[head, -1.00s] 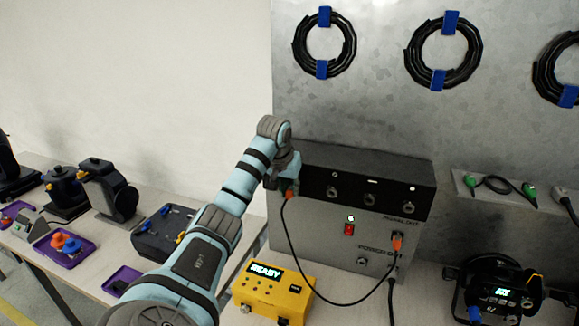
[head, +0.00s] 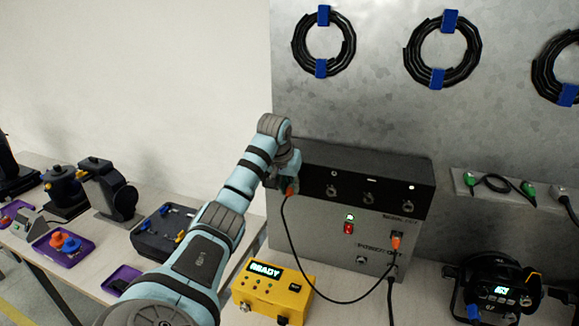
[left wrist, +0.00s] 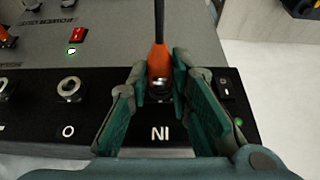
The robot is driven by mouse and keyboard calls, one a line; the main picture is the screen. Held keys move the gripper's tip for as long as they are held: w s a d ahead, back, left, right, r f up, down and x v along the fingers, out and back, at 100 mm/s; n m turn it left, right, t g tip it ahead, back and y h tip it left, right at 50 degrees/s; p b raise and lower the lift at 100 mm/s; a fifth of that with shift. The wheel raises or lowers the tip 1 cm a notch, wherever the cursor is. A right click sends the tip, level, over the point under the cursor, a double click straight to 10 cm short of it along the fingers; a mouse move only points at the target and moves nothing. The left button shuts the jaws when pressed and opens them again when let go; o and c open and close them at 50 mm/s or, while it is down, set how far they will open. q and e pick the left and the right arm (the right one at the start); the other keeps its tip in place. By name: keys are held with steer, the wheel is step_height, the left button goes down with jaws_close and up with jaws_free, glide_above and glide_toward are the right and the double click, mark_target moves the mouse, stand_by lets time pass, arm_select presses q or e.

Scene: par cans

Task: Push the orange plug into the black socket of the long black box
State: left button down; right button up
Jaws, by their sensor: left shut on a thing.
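The long black box (head: 345,165) sits on top of a grey unit. My left gripper (left wrist: 161,88) is shut on the orange plug (left wrist: 159,62), which lies between its two fingers in the left wrist view. The plug is at the box's front panel, above the mark "IN". The socket behind it is mostly hidden, so I cannot tell how deep the plug sits. In the head view the orange plug (head: 289,190) shows just below my left gripper (head: 284,180), at the box's left end. My right gripper is not in view.
A black cable runs from the plug down to another orange plug (head: 395,242) on the grey unit (head: 330,235). A yellow box (head: 272,290) reading "READY" stands in front. Beside the gripper are a rocker switch (left wrist: 226,88) and another round socket (left wrist: 68,88).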

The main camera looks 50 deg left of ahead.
arm_select(q)
steer(key=shift+w+a, duration=0.4)
steer(key=shift+w, duration=0.2)
stand_by(0.9)
steer(key=c, duration=1.4)
jaws_free()
steer(key=shift+o, duration=0.2)
steer(key=v, duration=0.7)
steer(key=shift+s+d+r, duration=0.1)
steer(key=shift+s+r, duration=0.1)
steer(key=shift+r, duration=0.1)
